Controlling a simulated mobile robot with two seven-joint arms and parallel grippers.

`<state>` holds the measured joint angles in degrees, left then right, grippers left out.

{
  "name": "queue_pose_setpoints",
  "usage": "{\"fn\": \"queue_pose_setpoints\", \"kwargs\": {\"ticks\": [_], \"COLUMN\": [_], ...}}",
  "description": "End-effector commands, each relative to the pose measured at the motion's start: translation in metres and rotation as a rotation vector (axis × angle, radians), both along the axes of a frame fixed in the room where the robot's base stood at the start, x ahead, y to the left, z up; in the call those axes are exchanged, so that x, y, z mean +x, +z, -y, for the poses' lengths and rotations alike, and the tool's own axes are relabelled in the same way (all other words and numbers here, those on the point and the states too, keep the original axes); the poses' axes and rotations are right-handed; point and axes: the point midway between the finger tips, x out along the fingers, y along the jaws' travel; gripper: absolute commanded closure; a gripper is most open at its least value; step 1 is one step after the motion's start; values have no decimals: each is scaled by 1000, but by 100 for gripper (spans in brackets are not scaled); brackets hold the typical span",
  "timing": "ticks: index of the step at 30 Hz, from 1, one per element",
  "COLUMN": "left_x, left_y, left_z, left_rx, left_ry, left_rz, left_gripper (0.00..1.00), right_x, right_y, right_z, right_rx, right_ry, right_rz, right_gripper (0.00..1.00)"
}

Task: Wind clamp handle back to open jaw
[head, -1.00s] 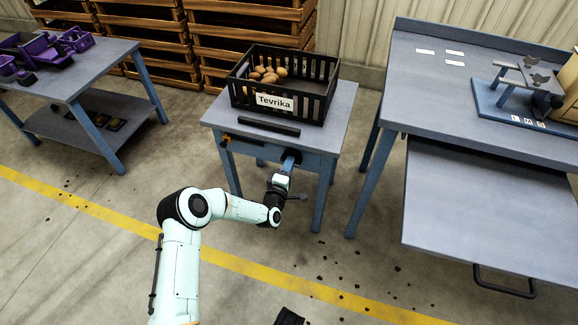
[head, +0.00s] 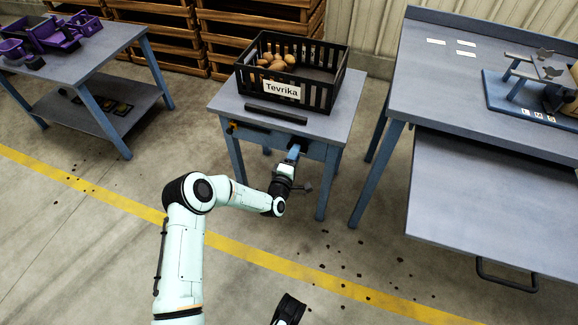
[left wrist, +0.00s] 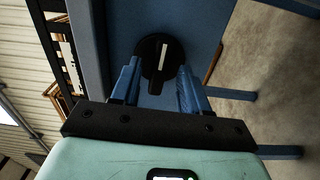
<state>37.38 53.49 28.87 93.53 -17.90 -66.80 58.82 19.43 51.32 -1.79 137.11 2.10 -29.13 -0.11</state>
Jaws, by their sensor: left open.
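The clamp handle (left wrist: 163,58) is a round black knob with a white stripe and a short lever pointing down in the left wrist view. It is on the front of the small blue-grey table (head: 218,103). My left gripper (left wrist: 157,84) is open, with one blue finger on each side of the knob's lower part and lever. I cannot tell if either finger touches it. A dark bar (head: 276,115) lies along the front of the table top; the jaw opening cannot be made out.
A black crate (head: 318,95) labelled Tevrika, with potatoes, stands on the small table. Open floor lies in front, with dark crumbs.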

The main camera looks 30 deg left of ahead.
Motion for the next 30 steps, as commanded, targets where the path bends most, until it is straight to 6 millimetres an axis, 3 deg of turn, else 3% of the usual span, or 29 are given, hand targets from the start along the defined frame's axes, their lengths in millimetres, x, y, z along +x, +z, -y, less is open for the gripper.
{"fn": "queue_pose_setpoints", "kwargs": {"ticks": [12, 16, 21, 30], "left_x": [-85, -106, -121, -124], "left_y": [2, 1, 1, 0], "left_z": [20, 25, 29, 30], "left_rx": [-2, -2, -1, 0], "left_ry": [-1, -1, -1, -1], "left_rz": [-5, -5, -2, -1], "left_gripper": [55, 55, 55, 55], "right_x": [50, 58, 55, 55], "right_y": [47, 55, 58, 58], "right_z": [-8, -9, -12, -13], "right_rx": [-8, -9, -3, -1], "right_ry": [12, 13, 18, 18], "right_rz": [170, 198, 191, 189], "right_gripper": [62, 62, 62, 62]}}
